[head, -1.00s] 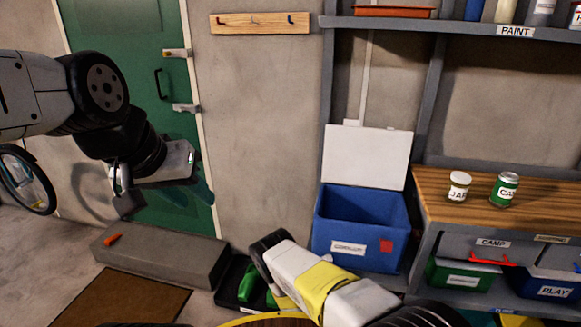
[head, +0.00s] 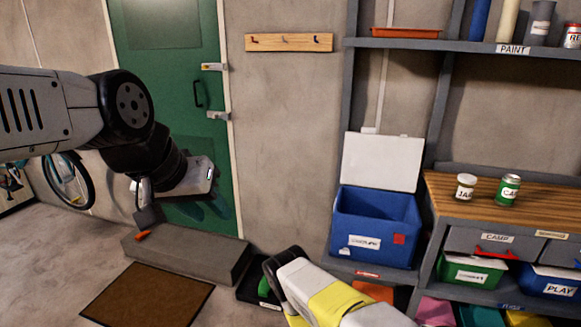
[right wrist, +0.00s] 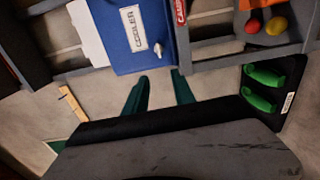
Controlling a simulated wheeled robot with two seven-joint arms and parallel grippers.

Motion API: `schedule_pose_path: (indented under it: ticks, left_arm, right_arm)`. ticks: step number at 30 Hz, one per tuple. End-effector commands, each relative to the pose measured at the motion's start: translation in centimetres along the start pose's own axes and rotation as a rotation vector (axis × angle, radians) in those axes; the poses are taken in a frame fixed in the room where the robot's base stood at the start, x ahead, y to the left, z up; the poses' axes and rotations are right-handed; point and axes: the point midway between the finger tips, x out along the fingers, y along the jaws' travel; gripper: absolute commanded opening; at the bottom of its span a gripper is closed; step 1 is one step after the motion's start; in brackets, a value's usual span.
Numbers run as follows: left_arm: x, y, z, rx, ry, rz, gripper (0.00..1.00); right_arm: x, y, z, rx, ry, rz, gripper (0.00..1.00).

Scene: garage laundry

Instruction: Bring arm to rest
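My left arm comes in from the left in the head view, raised in front of the green door. Its gripper (head: 203,209) hangs below the pale hand, its dark green fingers hard to pick out against the door. They look apart, with nothing seen between them. My right arm (head: 325,298), white and yellow, crosses the bottom of the head view; its gripper does not show there. In the right wrist view, the right gripper (right wrist: 160,92) has its two green fingers apart and empty, just below the blue cooler (right wrist: 143,35).
The open blue cooler (head: 375,228) stands on a low shelf by the wooden bench top (head: 530,205), which holds a jar (head: 465,187) and a can (head: 509,188). A grey step (head: 190,256) and brown mat (head: 147,295) lie before the door (head: 170,100).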

Motion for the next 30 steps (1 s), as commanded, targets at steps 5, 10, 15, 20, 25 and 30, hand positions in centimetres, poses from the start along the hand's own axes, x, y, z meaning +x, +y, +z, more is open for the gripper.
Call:
schedule_pose_path:
  ticks: [5,10,15,20,25,30]
  left_arm:
    - [0.0,0.0,0.0,0.0,-0.001,0.0,0.36]
    - [0.0,0.0,0.0,0.0,0.0,0.0,0.36]
    - [0.0,0.0,0.0,0.0,0.0,0.0,0.36]
    - [0.0,0.0,0.0,0.0,0.0,0.0,0.36]
    - [0.0,0.0,0.0,0.0,0.0,0.0,0.36]
    - [0.0,0.0,0.0,0.0,0.0,0.0,0.36]
  right_arm:
    - [1.6,1.1,-0.6,0.052,-0.021,-0.022,0.31]
    - [3.0,2.1,-1.0,0.11,-0.046,-0.055,0.31]
    - [5.1,3.8,-1.8,0.197,-0.078,-0.1,0.31]
    - [7.5,6.2,-2.8,0.313,-0.115,-0.161,0.31]
    - [10.7,10.7,-4.3,0.5,-0.162,-0.256,0.31]
    - [12.9,17.1,-6.0,0.726,-0.202,-0.383,0.31]
